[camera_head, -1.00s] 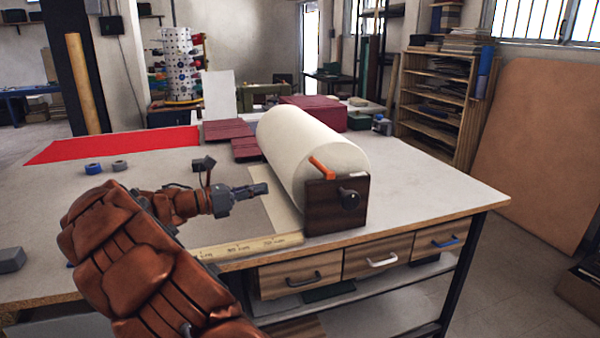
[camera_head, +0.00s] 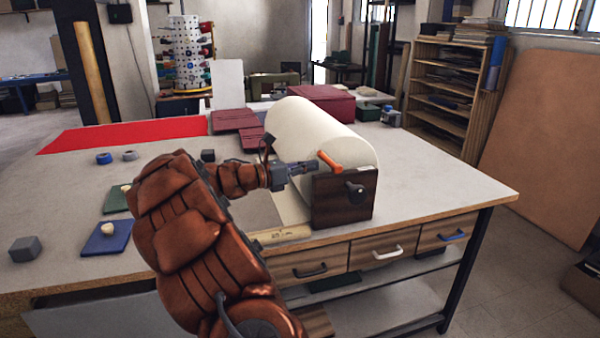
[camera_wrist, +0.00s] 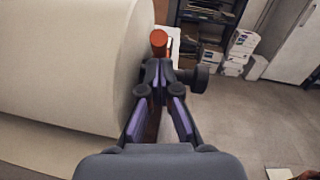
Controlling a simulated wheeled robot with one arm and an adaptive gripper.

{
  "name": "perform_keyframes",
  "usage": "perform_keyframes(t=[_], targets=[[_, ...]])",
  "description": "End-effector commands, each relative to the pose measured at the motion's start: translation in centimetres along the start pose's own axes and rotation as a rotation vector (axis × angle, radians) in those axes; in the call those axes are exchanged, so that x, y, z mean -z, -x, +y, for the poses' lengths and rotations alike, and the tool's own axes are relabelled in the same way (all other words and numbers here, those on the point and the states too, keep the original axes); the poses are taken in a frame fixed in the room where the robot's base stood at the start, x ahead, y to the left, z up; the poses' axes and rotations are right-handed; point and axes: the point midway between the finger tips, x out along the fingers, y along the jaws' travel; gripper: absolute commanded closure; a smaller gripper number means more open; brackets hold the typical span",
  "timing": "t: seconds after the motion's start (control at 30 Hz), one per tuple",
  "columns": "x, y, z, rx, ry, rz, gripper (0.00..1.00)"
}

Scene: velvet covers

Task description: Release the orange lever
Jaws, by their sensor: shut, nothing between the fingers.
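The orange lever (camera_head: 329,160) sits at the top of a dark wooden end block (camera_head: 335,208) beside a large cream roll (camera_head: 310,130). In the head view the lever slants down to the right. My gripper (camera_head: 311,168) is shut and empty, with its tips just left of the lever. In the wrist view the lever's orange end (camera_wrist: 158,40) shows just beyond the shut fingertips (camera_wrist: 158,66). I cannot tell whether they touch. A black knob (camera_head: 355,191) is on the block's front face and also shows in the wrist view (camera_wrist: 198,78).
The roll stands on a workbench (camera_head: 440,180) with drawers below its front edge. A wooden ruler (camera_head: 282,235) lies along that edge. Blue (camera_head: 107,240) and green pads lie left of my arm, near a grey block (camera_head: 25,248). The bench right of the roll is clear.

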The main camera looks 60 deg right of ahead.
Motion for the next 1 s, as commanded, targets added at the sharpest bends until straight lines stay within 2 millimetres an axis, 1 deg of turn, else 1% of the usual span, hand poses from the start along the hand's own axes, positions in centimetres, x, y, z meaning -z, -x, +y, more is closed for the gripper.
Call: perform_keyframes(t=[0.17,0.47,0.67,1.0], targets=[[-0.5,-0.5,0.0,0.001,-0.001,0.0,1.0],[-0.5,-0.5,0.0,0.001,0.0,0.0,1.0],[-0.8,-0.5,-0.1,-0.002,-0.002,0.015,1.0],[-2.4,-1.0,-0.4,-0.019,-0.023,0.145,1.0]])
